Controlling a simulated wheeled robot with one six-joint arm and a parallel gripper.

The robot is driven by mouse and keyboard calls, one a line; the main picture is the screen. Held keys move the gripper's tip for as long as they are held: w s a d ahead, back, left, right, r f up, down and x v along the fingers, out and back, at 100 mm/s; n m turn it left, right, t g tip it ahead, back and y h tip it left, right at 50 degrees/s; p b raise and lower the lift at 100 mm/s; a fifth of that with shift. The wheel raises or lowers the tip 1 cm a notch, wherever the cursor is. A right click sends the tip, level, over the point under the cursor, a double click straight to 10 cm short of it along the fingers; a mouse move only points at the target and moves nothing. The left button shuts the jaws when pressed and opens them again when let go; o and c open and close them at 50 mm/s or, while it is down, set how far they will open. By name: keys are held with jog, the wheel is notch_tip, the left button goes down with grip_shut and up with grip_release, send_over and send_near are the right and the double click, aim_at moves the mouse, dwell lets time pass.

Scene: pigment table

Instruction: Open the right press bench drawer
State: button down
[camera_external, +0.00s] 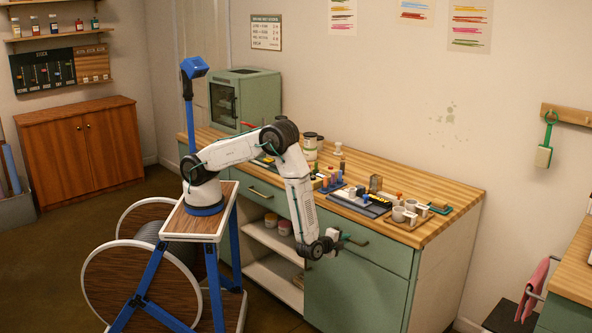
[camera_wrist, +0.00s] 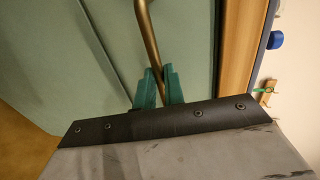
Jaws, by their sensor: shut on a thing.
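The right press bench drawer (camera_external: 385,250) is a green front just under the wooden worktop. It looks flush with the bench, with no gap that I can make out. Its brass bar handle (camera_wrist: 147,25) runs down between my fingers in the wrist view. My gripper (camera_external: 342,239) reaches the drawer from the front left, and its green fingers (camera_wrist: 159,88) are shut around the lower part of the handle as seen in the wrist view. The fingers hide that end of the handle.
The worktop (camera_external: 455,195) carries cups, small bottles and trays near its front edge. A green cupboard door (camera_external: 350,298) lies below the drawer, with open shelves (camera_external: 275,283) to its left. My wheeled base stands left of the bench. Dark floor lies in front.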

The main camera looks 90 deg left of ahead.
jog(key=f+v, duration=0.3)
jog(key=v, duration=1.3)
jog(key=s+d+f+v, duration=0.1)
jog(key=f+v, duration=0.3)
jog(key=v, duration=1.3)
jog(key=shift+s+d, duration=0.1)
jog(key=c, duration=1.5)
grip_release()
jog(key=shift+v, duration=3.9)
